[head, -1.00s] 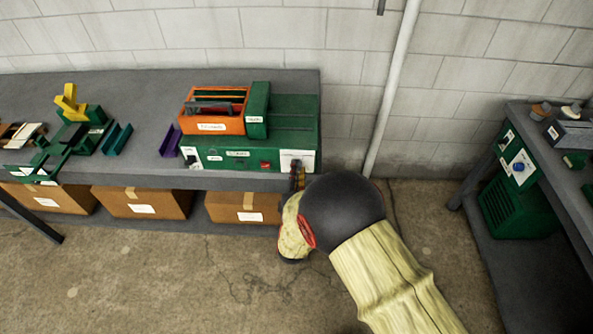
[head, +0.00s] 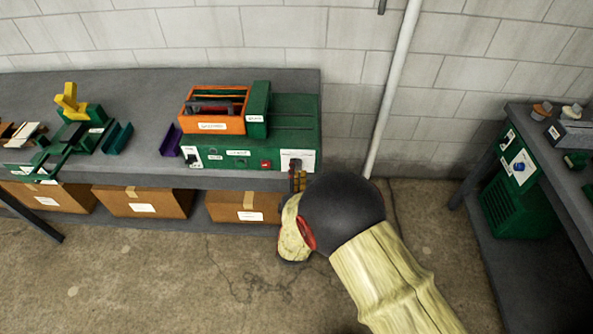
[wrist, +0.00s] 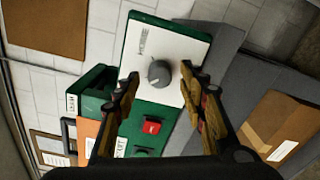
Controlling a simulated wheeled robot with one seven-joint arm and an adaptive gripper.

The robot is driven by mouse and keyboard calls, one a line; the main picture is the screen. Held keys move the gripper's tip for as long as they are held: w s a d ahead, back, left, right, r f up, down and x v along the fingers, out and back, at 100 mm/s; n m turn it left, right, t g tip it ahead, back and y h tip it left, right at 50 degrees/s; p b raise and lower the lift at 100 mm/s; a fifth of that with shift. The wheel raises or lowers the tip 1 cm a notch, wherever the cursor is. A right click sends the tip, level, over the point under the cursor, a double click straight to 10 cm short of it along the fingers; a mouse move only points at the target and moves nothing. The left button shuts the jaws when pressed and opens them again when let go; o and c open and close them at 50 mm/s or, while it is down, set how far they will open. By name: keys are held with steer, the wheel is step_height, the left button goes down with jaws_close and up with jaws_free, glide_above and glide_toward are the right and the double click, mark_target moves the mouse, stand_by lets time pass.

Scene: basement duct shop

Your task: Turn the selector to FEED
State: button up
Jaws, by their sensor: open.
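The selector is a round grey knob (wrist: 159,73) on a white plate at the end of a green machine's front. In the wrist view it shows between and beyond my fingertips. A small mark shows on the knob, but the print on its plate is too small to read. In the head view the white selector plate (head: 306,155) is at the machine's right end. My gripper (head: 298,182) is just below and in front of it. In the wrist view my gripper (wrist: 159,80) is open, with one finger on each side of the knob and nothing held.
A red button (wrist: 152,126) sits beside the selector plate. An orange tray (head: 213,126) and a green box stand on the machine (head: 290,125). Cardboard boxes (head: 240,206) lie under the bench. A pale pipe (head: 393,90) runs up the wall to the right.

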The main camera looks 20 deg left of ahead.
steer(key=v, duration=1.1)
steer(key=shift+s+d, duration=0.1)
